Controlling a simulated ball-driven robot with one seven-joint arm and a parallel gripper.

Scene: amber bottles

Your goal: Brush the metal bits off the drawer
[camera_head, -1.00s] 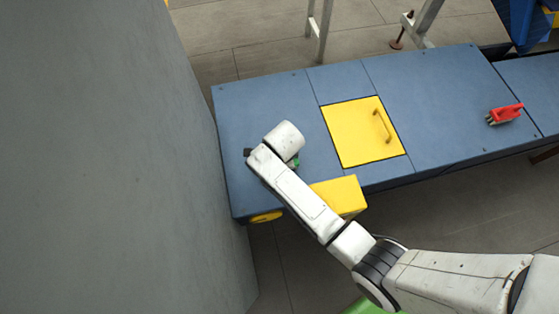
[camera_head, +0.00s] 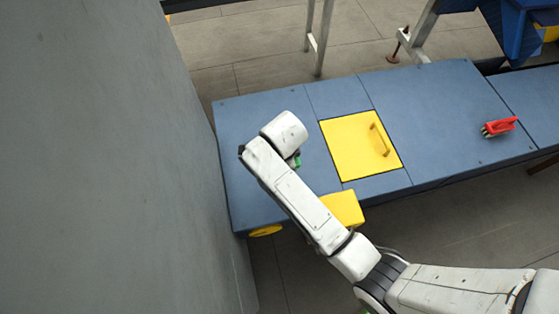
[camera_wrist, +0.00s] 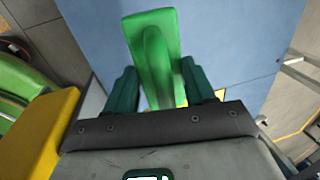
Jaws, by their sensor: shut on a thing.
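My gripper (camera_wrist: 163,88) is shut on a green brush-like tool (camera_wrist: 152,40). A small green part of the tool (camera_head: 297,162) shows beside my wrist in the head view, above the left part of the blue bench. My arm hides most of it there, and its underside is not visible. A yellow box-shaped drawer (camera_head: 343,209) juts from the bench's front edge, just right of my forearm, which covers its left part. A yellow block at the left of the wrist view (camera_wrist: 42,132) looks like the same drawer. I cannot make out any metal bits.
The blue bench (camera_head: 430,120) has a closed yellow hatch with a handle (camera_head: 358,146). A red-handled brush (camera_head: 498,127) lies on its right part. A large grey wall or cylinder (camera_head: 100,160) stands close on the left. Metal legs (camera_head: 320,40) rise behind the bench.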

